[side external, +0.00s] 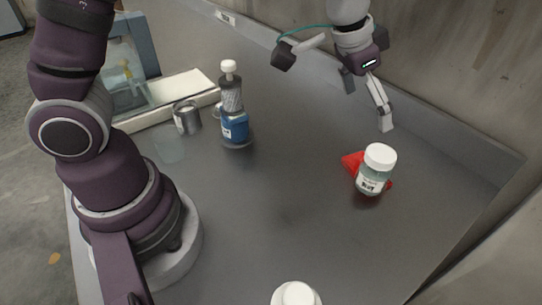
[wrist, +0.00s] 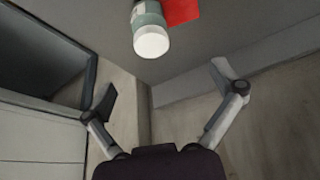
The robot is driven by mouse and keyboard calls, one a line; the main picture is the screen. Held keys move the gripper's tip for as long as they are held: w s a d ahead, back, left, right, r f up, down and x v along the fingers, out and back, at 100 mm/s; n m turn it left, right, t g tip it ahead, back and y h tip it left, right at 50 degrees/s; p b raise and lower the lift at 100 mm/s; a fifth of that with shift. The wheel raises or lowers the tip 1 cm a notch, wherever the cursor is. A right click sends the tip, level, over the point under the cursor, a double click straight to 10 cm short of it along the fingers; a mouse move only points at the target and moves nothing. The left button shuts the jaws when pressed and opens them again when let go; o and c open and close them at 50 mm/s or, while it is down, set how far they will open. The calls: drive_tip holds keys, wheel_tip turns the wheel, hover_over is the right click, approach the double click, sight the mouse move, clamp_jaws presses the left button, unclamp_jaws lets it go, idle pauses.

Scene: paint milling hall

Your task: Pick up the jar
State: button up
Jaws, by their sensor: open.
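A jar (side external: 371,182) with a white lid, a pale green body and a label stands on the grey table at the right. In the wrist view the jar (wrist: 148,17) is at the top edge, its lid toward me and part of its body cut off. My gripper (side external: 366,102) is open and empty, above the table and behind the jar, apart from it. In the wrist view the spread fingers of my gripper (wrist: 165,84) have nothing between them.
A red flat thing (side external: 351,161) lies beside and partly behind the jar. A blue bottle (side external: 234,127), a metal can (side external: 186,118) and a pale tray (side external: 180,88) are farther left. A white-capped container (side external: 297,294) is at the bottom edge. Walls rise behind the table.

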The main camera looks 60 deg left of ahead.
sight(382, 153)
drive_tip(key=x, duration=0.4)
drive_tip(key=d+x, duration=0.1)
drive_tip(key=x, duration=0.8)
drive_tip(key=shift+d+r, duration=0.15)
drive_tip(key=shift+d, duration=0.1)
drive_tip(key=c, duration=1.3)
drive_tip(key=shift+r, duration=0.55)
drive_tip(key=r, duration=0.2)
drive_tip(key=shift+s+r, duration=0.25)
drive_tip(key=shift+r, duration=0.15)
drive_tip(key=s+a+r, duration=0.1)
drive_tip(key=s+a, duration=0.2)
drive_tip(key=s, duration=0.4)
drive_tip(key=s+a+r, duration=0.1)
drive_tip(key=s+a, duration=0.1)
drive_tip(key=s, duration=0.5)
drive_tip(key=shift+m, duration=0.3)
drive_tip(key=w+d, duration=0.1)
drive_tip(key=w, duration=0.3)
drive_tip(key=w+d+f, duration=0.1)
drive_tip(key=w+d, duration=0.1)
drive_tip(key=w, duration=0.3)
drive_tip(key=w+d+f, duration=0.1)
drive_tip(key=w+d, duration=0.1)
drive_tip(key=w, duration=0.3)
drive_tip(key=shift+w, duration=0.1)
drive_tip(key=shift+w+f, duration=0.1)
drive_tip(key=shift+f, duration=1.65)
